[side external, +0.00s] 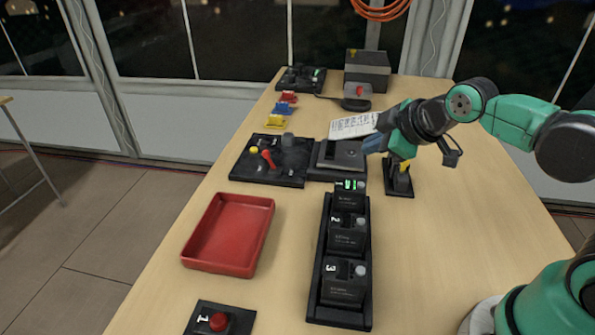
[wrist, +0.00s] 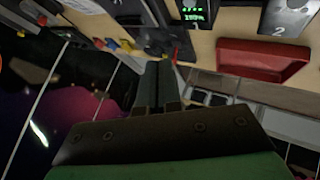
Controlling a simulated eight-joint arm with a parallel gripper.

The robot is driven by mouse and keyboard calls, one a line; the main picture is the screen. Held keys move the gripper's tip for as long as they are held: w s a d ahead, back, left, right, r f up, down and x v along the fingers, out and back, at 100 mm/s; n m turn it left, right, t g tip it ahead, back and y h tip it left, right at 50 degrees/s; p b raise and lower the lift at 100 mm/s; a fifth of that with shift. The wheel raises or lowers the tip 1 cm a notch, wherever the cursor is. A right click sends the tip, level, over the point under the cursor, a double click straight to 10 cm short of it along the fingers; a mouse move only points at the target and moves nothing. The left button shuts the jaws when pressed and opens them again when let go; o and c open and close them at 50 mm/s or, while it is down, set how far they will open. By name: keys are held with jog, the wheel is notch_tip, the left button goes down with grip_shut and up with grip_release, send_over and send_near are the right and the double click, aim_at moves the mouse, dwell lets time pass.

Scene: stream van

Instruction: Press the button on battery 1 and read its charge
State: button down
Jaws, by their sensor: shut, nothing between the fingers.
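Battery 1 (side external: 349,198) is a dark block at the far end of a black rack (side external: 364,312). Green lights glow on its top. In the wrist view, battery 1 (wrist: 191,18) shows lit green bars and a green percentage above its "1"; the digits look like 100% but are too small to be sure. Batteries 2 (side external: 346,238) and 3 (side external: 343,287) sit in the same rack, each with a pale round button and no green light. My gripper (side external: 370,147) is shut and empty, above and beyond battery 1, apart from it. Its closed fingers show in the wrist view (wrist: 154,88).
A red tray (side external: 222,268) lies left of the rack. A black panel with a red lever (side external: 268,160) and a grey-black box (side external: 338,155) stand beyond it. A yellow-topped device (side external: 399,180) stands right of battery 1. A red button (side external: 219,321) is at front left. The right of the table is mostly clear.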

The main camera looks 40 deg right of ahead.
jog(key=shift+s+a+f+m+g, duration=0.1)
jog(key=shift+s+a+m+g, duration=0.2)
jog(key=shift+s+m, duration=0.75)
jog(key=shift+s+a+f+m+g, duration=0.15)
jog(key=shift+s+m+g, duration=0.25)
jog(key=shift+m, duration=1.15)
jog(key=shift+s+a+f+m+g, duration=0.1)
jog(key=shift+s+a+m+g, duration=0.2)
jog(key=shift+s+m, duration=0.75)
